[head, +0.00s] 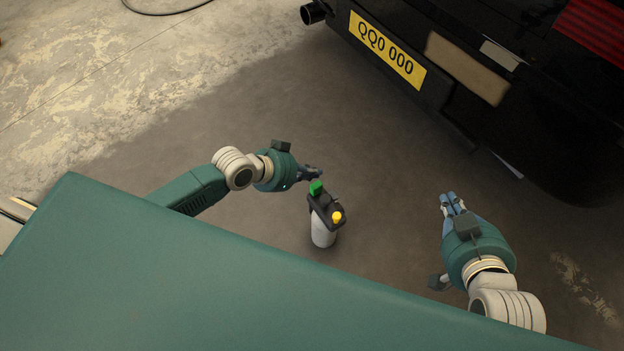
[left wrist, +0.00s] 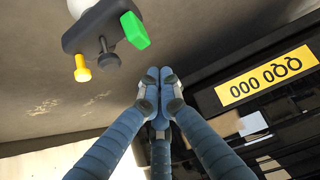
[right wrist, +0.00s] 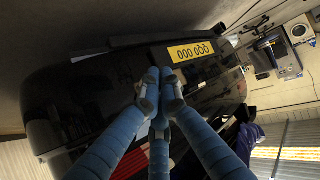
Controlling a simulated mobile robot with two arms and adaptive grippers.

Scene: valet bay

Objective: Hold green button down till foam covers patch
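A foam sprayer (head: 323,232) with a pale bottle and dark head stands upright, left of the car. Its green button (head: 316,187) and yellow knob (head: 337,217) also show in the left wrist view, the button (left wrist: 134,30) up and left of my fingertips. My left gripper (head: 319,173) is shut and empty, close beside the green button with a visible gap. My right gripper (head: 449,197) is shut and empty, right of the sprayer and apart from it. A tan-brown rectangular patch (head: 466,68) is on the car's rear; no foam shows on it.
The dark car (head: 540,110) with a yellow plate (head: 387,50) fills the upper right. An exhaust pipe (head: 314,13) sticks out at its left. My teal body covers the lower left. The floor between sprayer and car is clear.

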